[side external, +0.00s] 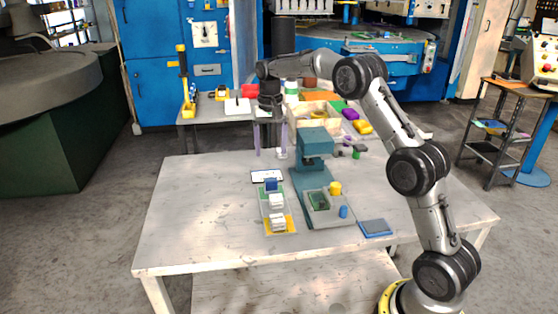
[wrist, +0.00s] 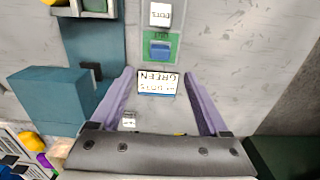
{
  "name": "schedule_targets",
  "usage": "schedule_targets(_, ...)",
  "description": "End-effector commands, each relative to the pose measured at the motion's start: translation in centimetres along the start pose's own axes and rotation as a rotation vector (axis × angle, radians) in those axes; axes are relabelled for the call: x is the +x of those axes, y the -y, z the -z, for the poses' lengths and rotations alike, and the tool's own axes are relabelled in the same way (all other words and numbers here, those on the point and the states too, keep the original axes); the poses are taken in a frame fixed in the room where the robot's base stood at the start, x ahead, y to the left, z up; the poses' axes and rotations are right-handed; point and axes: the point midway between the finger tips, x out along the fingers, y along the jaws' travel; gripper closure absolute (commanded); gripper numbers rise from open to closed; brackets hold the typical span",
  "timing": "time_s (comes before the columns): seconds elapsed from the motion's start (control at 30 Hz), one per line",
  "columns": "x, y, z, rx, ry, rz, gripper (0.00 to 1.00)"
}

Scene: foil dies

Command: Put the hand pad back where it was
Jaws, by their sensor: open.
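I cannot tell for certain which thing is the hand pad. A flat blue-grey pad (side external: 376,228) lies on the table at the front right, apart from the press. The teal press (side external: 314,140) stands mid-table, also at left in the wrist view (wrist: 60,100). The blue block (wrist: 160,50) also shows in the wrist view. My gripper (side external: 270,152) is open and empty above the table behind the tray. Its purple fingers (wrist: 163,85) frame a white card (wrist: 157,83) lying below.
A yellow cylinder (side external: 335,188), a blue cylinder (side external: 343,212) and a green piece (side external: 319,201) are at the press's front. The table's left side (side external: 195,210) is clear.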

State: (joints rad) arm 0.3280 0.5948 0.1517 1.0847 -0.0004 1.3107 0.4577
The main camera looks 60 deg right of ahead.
Motion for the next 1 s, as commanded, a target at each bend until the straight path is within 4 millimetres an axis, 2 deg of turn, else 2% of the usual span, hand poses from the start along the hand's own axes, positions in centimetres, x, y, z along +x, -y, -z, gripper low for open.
schedule_targets(0.17, -0.8, 0.1, -0.4, -0.008, -0.007, 0.003, 0.21)
schedule_targets(0.27, -2.6, 0.2, -1.9, -0.042, -0.028, 0.014, 0.21)
schedule_targets(0.33, -4.5, 0.2, -3.8, -0.084, -0.054, 0.026, 0.21)
schedule_targets(0.5, -9.1, -0.5, -10.6, -0.221, -0.130, 0.062, 0.21)
schedule_targets(0.7, -12.1, -2.9, -19.1, -0.385, -0.226, 0.103, 0.21)
schedule_targets(0.87, -12.3, -5.6, -25.7, -0.513, -0.304, 0.135, 0.21)
schedule_targets(1.0, -11.1, -8.3, -30.8, -0.620, -0.372, 0.161, 0.21)
